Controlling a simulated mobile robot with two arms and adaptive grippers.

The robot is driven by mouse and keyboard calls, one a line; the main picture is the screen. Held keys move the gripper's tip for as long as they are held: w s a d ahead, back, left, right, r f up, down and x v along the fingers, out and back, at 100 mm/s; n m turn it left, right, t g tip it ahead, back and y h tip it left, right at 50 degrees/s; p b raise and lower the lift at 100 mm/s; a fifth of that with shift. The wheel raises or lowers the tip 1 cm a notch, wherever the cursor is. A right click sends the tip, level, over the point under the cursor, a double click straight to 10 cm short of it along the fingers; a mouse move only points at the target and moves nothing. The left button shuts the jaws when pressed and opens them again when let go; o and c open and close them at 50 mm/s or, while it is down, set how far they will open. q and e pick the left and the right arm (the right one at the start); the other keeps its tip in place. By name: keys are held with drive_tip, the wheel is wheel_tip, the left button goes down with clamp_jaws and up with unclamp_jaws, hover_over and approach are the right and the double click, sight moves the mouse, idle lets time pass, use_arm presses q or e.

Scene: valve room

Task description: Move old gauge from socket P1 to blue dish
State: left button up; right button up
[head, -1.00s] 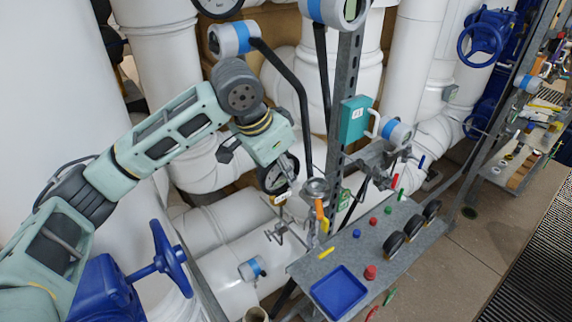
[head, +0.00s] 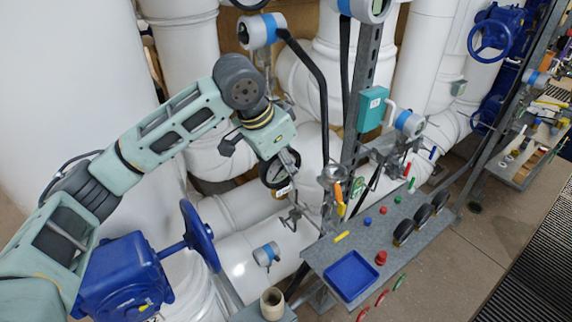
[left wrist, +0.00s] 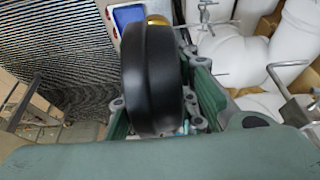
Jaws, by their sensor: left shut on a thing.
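My left gripper (head: 284,160) is shut on a round black-rimmed gauge (head: 269,176), held in the air above the white pipes. In the left wrist view the gauge (left wrist: 152,78) is a thick black disc seen edge-on between the green fingers; its dial face is turned away. The blue dish (head: 350,277) is a shallow square tray on the grey bench, below and to the right of the gauge and apart from it. It also shows partly behind the gauge in the left wrist view (left wrist: 124,17). I cannot make out which fitting is socket P1. My right gripper is out of view.
Several dark round gauges (head: 422,217) stand along the right side of the grey bench (head: 385,262), with small coloured parts around them. A steel post (head: 361,90) with a teal box (head: 373,109) rises behind the bench. A blue valve handwheel (head: 200,235) stands left.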

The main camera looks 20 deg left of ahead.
use_arm(q)
drive_tip(key=shift+s+d, duration=0.25)
drive_tip(key=shift+d, duration=0.2)
drive_tip(key=s+d, duration=0.5)
drive_tip(key=d, duration=0.1)
drive_tip(key=shift+d, duration=0.15)
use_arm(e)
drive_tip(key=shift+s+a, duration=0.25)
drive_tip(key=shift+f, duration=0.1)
